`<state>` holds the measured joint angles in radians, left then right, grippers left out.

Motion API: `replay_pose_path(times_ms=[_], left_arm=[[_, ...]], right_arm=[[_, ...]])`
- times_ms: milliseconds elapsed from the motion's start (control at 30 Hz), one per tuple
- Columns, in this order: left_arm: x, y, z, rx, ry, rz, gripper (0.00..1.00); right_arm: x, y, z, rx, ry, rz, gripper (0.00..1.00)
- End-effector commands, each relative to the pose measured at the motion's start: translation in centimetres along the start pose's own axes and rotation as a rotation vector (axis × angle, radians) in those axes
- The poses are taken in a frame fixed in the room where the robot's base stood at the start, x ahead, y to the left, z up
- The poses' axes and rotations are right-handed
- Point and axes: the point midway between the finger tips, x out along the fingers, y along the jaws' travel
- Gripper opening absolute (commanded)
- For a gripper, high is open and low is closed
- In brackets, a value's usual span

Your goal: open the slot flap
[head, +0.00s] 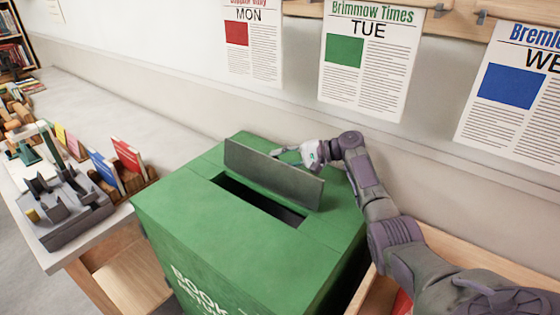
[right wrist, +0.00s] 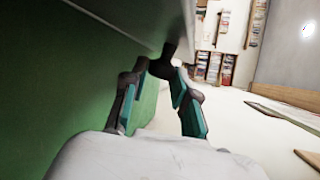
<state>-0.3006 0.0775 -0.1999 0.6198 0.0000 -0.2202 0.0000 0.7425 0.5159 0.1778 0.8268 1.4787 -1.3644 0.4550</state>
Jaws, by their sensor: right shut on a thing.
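The slot flap (head: 270,174) is a grey panel on top of the green book return box (head: 190,215). It stands raised, close to upright, and the dark slot (head: 258,200) in front of it is uncovered. My right gripper (head: 283,153) is behind the flap, by its upper part. In the right wrist view, my fingers (right wrist: 168,85) are shut on a small dark handle (right wrist: 165,62) that sticks out from the grey flap (right wrist: 135,18). The fingertips partly hide the handle. My left gripper is not in view.
A table (head: 120,222) with books, small racks and a grey device stands at the left. Newspaper sheets (head: 368,60) hang on the wall behind the box. A wooden tray or shelf (head: 440,258) is at the right, partly behind my right arm.

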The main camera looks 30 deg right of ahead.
Motion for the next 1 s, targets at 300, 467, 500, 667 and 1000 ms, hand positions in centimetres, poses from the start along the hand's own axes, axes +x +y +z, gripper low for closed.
replay_pose_path(times_ms=[300,467,500,667,1000], left_arm=[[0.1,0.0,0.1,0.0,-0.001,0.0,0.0],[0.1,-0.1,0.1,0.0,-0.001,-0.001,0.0],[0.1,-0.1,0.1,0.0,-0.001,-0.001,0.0],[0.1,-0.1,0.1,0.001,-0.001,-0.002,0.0],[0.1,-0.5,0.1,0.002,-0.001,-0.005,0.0]], right_arm=[[0.0,0.5,-0.2,0.002,0.005,0.01,0.0],[0.0,0.6,-0.1,0.003,0.004,0.011,0.33],[0.1,0.6,-0.1,0.003,0.004,0.011,0.39],[0.1,0.5,-0.1,0.002,0.002,0.008,0.53],[-1.0,0.3,-0.1,0.0,0.004,0.005,0.53]])
